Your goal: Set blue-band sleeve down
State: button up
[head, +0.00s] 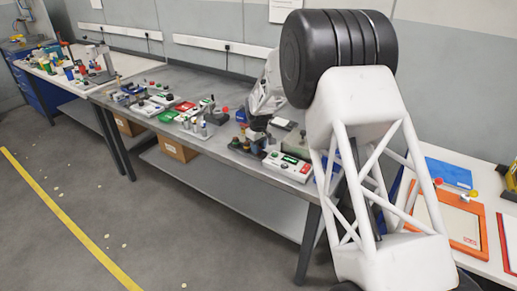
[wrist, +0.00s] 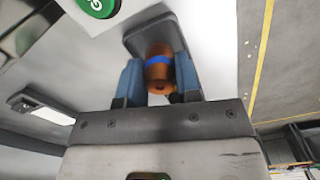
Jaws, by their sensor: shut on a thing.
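The blue-band sleeve (wrist: 158,76) is a copper-brown cylinder with a blue ring around its middle, seen in the wrist view. My gripper (wrist: 160,72) has its two blue fingers shut on the sleeve, one on each side. A dark grey rounded plate (wrist: 150,33) shows just beyond the sleeve. I cannot tell whether the sleeve touches it. In the head view my gripper (head: 256,136) is low over the near part of the grey workbench (head: 228,172), and the sleeve is too small to make out there.
A green button (wrist: 102,5) shows at the wrist view's top. Several devices and small parts crowd the bench farther left. An orange-framed tray (head: 470,240) lies on the right-hand table.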

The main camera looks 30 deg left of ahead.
jog(key=shift+f, duration=0.35)
jog(key=shift+f, duration=0.15)
jog(key=o, duration=1)
jog(key=shift+c, duration=0.2)
notch_tip(320, 180, up, 12)
dwell(0.7)
